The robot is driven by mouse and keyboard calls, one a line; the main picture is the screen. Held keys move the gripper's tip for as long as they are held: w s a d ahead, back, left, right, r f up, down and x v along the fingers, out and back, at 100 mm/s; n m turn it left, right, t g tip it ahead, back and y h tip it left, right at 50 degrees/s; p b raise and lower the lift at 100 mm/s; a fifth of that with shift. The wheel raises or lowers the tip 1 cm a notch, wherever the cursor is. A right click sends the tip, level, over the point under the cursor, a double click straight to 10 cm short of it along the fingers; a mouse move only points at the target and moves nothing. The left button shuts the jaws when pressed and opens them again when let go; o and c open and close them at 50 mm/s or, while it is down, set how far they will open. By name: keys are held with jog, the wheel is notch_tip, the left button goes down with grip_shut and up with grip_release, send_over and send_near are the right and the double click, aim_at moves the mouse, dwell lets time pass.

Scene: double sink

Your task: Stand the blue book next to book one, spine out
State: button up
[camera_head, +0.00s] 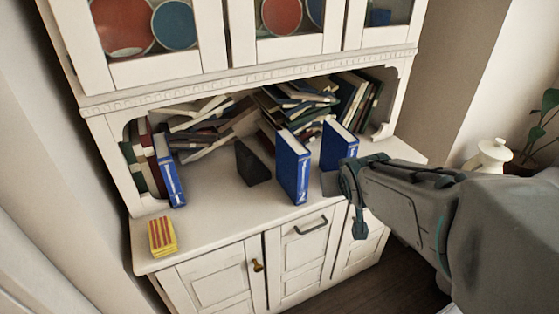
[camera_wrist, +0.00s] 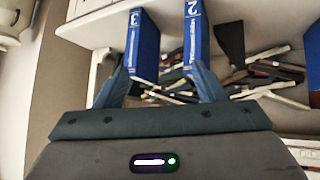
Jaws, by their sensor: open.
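Three blue books stand upright on the cabinet's counter. The right one (camera_head: 338,146) is nearest my gripper (camera_head: 352,186); its spine reads 3 in the wrist view (camera_wrist: 142,45). The middle one (camera_head: 293,166) reads 2 in the wrist view (camera_wrist: 195,35). The left one (camera_head: 170,178) leans slightly against other books; its number is not legible, and it partly shows at the wrist view's right edge (camera_wrist: 314,48). My gripper is open. In the wrist view its fingers (camera_wrist: 160,78) lie to either side of book 3's spine, with nothing visibly gripped.
A dark bookend (camera_head: 253,163) stands left of the middle book. Piled books (camera_head: 300,100) fill the niche behind. A yellow-and-red box (camera_head: 162,236) sits at the counter's front left. Bare counter (camera_head: 222,195) lies between the left and middle books. A white pot (camera_head: 490,155) is at right.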

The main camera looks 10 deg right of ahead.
jog(key=w+d+f+n+t+y+b, duration=0.1)
jog(key=w+f+t+b, duration=0.3)
jog(key=w+f+b, duration=0.25)
jog(key=n+t+y+b, duration=0.35)
jog(key=y+b, duration=0.25)
jog(key=b, duration=0.2)
send_near(295, 166)
notch_tip(295, 166, down, 4)
jog(key=d, duration=0.2)
jog(key=shift+m+t, duration=0.35)
jog(key=x, duration=1.4)
jog(key=c, duration=1.2)
grip_shut()
jog(key=shift+r, duration=0.1)
